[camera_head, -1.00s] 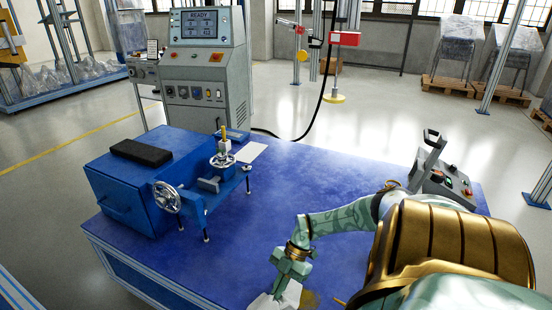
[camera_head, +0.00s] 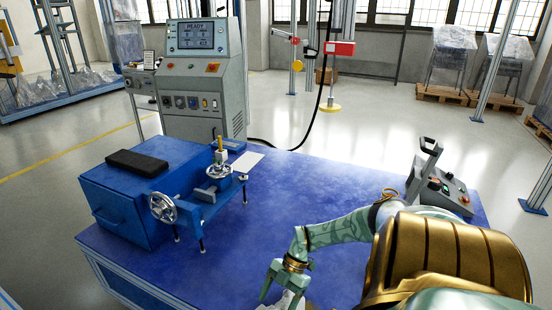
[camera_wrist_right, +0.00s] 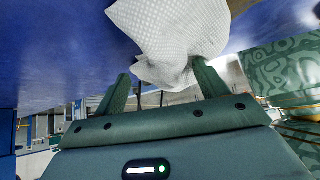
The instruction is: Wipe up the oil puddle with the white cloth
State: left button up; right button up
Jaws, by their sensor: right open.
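The white cloth (camera_head: 288,301) is crumpled on the blue table, cut off by the bottom edge of the head view. In the right wrist view the white textured cloth (camera_wrist_right: 170,38) lies close at the fingertips of my right gripper (camera_wrist_right: 164,80), whose two fingers are spread apart. In the head view my right gripper (camera_head: 274,284) is low, right at the cloth; whether it touches is unclear. The oil puddle is hardly visible, with at most a faint brownish trace beside the cloth at the bottom edge. My left gripper is out of view.
A blue bench fixture (camera_head: 125,200) with handwheels stands on the table's left, with a black pad (camera_head: 137,163) on top. A white sheet (camera_head: 247,162) lies behind it. A grey control box (camera_head: 440,190) is at the right. The table's middle (camera_head: 300,190) is clear.

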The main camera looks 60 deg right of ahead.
jog(key=shift+f+b, duration=0.45)
jog(key=shift+f, duration=0.35)
grip_shut()
jog(key=shift+w+r, duration=0.1)
jog(key=shift+r, duration=0.05)
